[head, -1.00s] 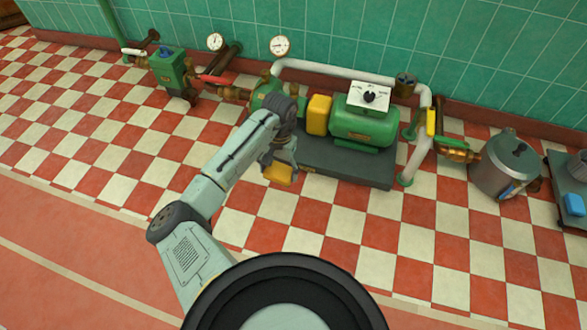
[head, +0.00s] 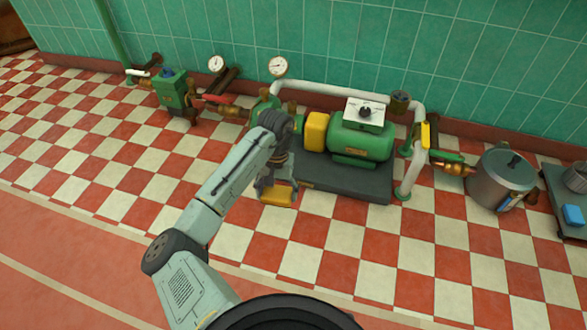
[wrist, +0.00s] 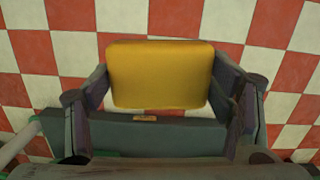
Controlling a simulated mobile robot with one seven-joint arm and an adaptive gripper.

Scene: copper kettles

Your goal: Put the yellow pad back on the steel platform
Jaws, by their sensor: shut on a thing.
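The yellow pad (head: 277,196) is a soft-looking rounded block, held in my gripper (head: 276,190). In the wrist view the pad (wrist: 160,75) sits between the two fingers of my gripper (wrist: 162,85), which are shut on its left and right sides. The pad is over the checkered floor, just left of and in front of the pump's dark base. A grey platform (head: 553,190) at the right edge, cut off by the frame, bears a blue block and a metal pot; I cannot tell for sure that it is the steel platform.
A green pump (head: 362,140) with a yellow end stands on a dark base (head: 350,182). Pipes, valves and gauges (head: 278,66) line the green wall. A steel pot (head: 500,180) stands between the pump and the grey platform. The floor (head: 330,245) in front is clear.

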